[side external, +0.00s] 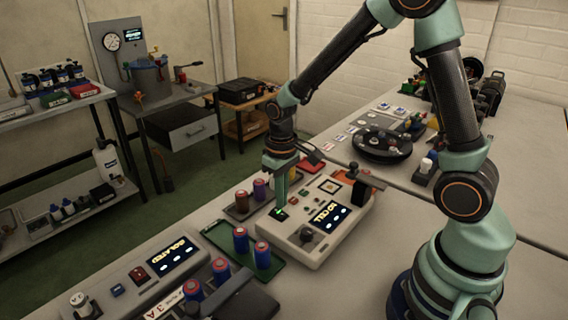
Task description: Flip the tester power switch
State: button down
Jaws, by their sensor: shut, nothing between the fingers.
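The tester is a cream box (283,236) on the bench with a lit screen (327,214) that appears to read "NO CELL". A small dark switch with a green light (279,213) sits at its left edge and looks like the power switch. My gripper (281,203) points straight down with its fingers shut and empty. Its tips are right at the green-lit switch and partly hide it; I cannot tell whether they touch it. A dark knob (307,235) is on the tester's front, and a black block (361,192) stands at its right end.
A green tray (219,233) with red-and-blue cylinders (241,240) lies left of the tester. Brown and purple cylinders (260,190) stand behind it. A grey console (140,285) with an "ISOLATED" screen is at front left. A round dark turntable (381,145) is behind.

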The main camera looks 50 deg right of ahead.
jog(key=shift+r, duration=2.35)
notch_tip(320, 180, up, 7)
jog(key=t, duration=0.2)
send_over(282, 214)
jog(key=s, duration=0.3)
jog(key=s+r+t, duration=0.3)
jog(key=s+r, duration=0.2)
jog(key=r, duration=0.1)
jog(key=shift+s+t, duration=0.3)
jog(key=shift+s, duration=0.1)
